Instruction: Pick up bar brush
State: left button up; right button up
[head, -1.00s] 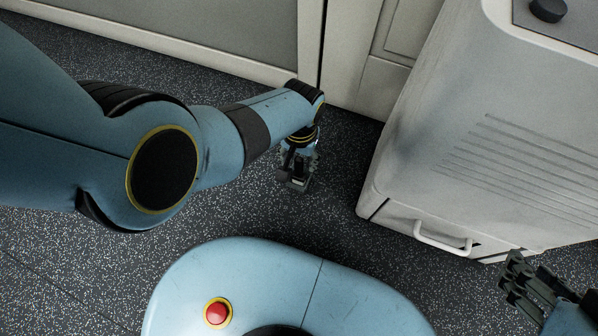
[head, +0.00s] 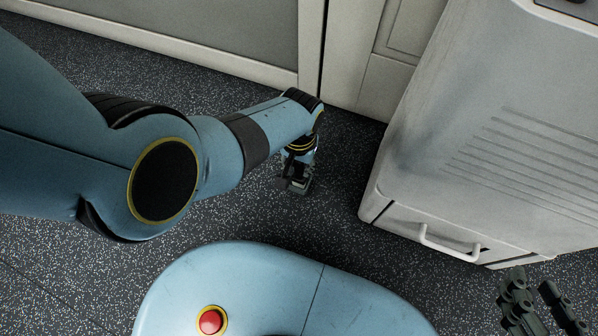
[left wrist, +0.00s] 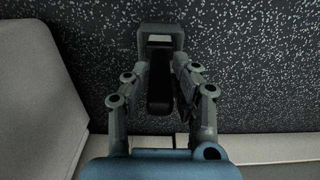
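The bar brush (left wrist: 158,90) shows in the left wrist view as a dark bar with a grey-green block at its far end, over the speckled floor. My left gripper (left wrist: 162,68) has one finger on each side of it, and the fingers look closed against its sides. In the head view my left gripper (head: 297,178) points down close to the floor, and a small part of the brush (head: 299,185) shows at its tips. Whether the brush touches the floor is hard to tell. My right gripper (head: 540,296) is at the lower right, fingers apart and empty.
A pale cabinet (head: 470,140) with a white handle (head: 448,243) stands to the right of my left gripper. Pale wall panels (head: 215,35) run along the back. The dark speckled floor (head: 240,215) around the left gripper is clear.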

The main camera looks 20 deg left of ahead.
pick_arm(q)
grip_shut()
